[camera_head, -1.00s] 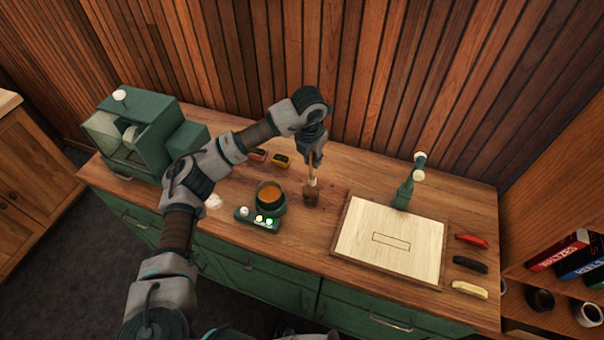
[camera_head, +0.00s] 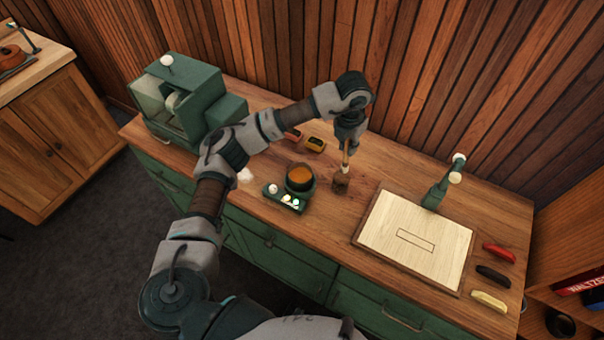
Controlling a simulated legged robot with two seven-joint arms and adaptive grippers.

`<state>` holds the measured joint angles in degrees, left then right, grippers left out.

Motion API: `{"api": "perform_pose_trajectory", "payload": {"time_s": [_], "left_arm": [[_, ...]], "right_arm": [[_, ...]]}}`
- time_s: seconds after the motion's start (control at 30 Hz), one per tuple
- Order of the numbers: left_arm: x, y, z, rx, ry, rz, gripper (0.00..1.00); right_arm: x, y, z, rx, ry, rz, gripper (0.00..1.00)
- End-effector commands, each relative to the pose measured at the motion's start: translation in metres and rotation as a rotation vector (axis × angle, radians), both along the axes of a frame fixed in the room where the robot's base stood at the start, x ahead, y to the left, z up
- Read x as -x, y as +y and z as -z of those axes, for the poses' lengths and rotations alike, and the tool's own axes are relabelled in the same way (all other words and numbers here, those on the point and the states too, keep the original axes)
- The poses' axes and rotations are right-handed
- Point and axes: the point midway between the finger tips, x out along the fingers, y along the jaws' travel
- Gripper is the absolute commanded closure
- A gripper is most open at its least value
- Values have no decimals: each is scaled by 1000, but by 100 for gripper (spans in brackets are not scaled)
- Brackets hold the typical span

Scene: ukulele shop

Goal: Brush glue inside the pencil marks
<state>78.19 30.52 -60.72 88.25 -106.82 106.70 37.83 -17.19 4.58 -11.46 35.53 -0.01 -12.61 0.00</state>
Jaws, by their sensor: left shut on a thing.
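My left gripper (camera_head: 348,143) points down over the wooden worktop and is shut on a brush (camera_head: 345,165). The brush is upright, and its lower end is at a small brown holder (camera_head: 341,184); I cannot tell whether it is inside it. The glue pot (camera_head: 300,178) holds amber glue and sits on a green heater with lit buttons, left of the brush. A pale wooden board (camera_head: 440,223) with a pencilled rectangle (camera_head: 415,241) lies to the right. My right gripper is not in view.
A green machine (camera_head: 185,105) stands at the left end of the worktop. A green clamp-like stand (camera_head: 437,193) rises behind the board. Red, black and yellow pieces (camera_head: 491,275) lie to its right. Two small boxes (camera_head: 315,144) sit behind the pot.

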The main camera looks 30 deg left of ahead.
Motion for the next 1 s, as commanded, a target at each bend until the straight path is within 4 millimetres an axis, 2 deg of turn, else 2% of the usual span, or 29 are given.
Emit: {"api": "perform_pose_trajectory", "payload": {"time_s": [0.17,0.27,0.4,0.6,0.73,1.0], "left_arm": [[8,16,-4,27,-15,5,100],[21,40,-11,65,-39,7,100],[42,83,-24,127,-82,-1,100],[66,129,-42,194,-129,-10,100],[74,141,-48,216,-143,-10,100],[75,141,-39,221,-148,-8,100]], "right_arm": [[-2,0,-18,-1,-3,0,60],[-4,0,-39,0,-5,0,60],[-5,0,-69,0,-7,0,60],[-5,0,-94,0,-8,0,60],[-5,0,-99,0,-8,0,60],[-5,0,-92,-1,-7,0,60]]}}
